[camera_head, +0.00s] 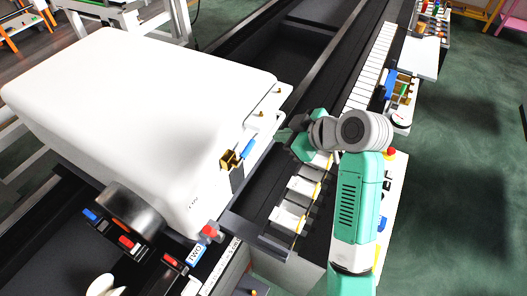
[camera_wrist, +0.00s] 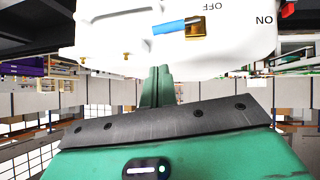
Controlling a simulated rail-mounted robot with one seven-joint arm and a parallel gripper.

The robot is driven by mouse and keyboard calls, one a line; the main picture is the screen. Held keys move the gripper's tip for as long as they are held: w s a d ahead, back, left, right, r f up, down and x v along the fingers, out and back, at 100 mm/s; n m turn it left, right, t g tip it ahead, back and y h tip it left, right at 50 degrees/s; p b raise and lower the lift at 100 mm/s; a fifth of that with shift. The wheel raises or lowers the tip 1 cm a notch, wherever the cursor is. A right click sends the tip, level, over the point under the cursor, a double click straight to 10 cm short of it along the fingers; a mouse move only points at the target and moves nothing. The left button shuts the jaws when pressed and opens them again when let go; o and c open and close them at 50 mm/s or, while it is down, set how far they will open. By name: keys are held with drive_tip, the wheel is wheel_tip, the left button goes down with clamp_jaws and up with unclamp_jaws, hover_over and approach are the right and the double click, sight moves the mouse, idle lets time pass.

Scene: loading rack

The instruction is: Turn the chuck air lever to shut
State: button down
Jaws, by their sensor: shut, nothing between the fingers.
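The chuck air lever is a blue handle (camera_head: 248,149) on a brass valve (camera_head: 231,160), on the side of a white rounded machine housing (camera_head: 150,110). In the wrist view the blue handle (camera_wrist: 174,27) reaches left, nearly level, from the brass valve (camera_wrist: 196,28). Upside-down letters read OFF above the valve and ON to its right. My gripper (camera_head: 284,134) is just right of the lever in the head view. Its green fingers (camera_wrist: 157,72) are together and empty, pointing toward the housing below the handle. They appear apart from the lever; the exact gap is unclear.
Brass fittings (camera_head: 261,114) stick out of the housing near my gripper. White blocks (camera_head: 296,200) line the dark rail below my arm. A silver cylinder (camera_head: 130,208) and red and blue switches stand at the lower left. Green floor at right is open.

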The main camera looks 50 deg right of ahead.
drive_tip(key=s+r+y, duration=0.1)
drive_tip(key=y, duration=0.1)
drive_tip(key=p, duration=0.1)
hover_over(247, 151)
drive_tip(key=s, duration=0.3)
wheel_tip(247, 151, down, 5)
drive_tip(key=shift+n+t+h, duration=0.3)
drive_tip(key=f, duration=0.1)
drive_tip(key=d+f, duration=0.1)
drive_tip(key=w+f, duration=0.1)
drive_tip(key=f, duration=0.1)
drive_tip(key=shift+d+f, duration=0.1)
drive_tip(key=shift+d, duration=0.05)
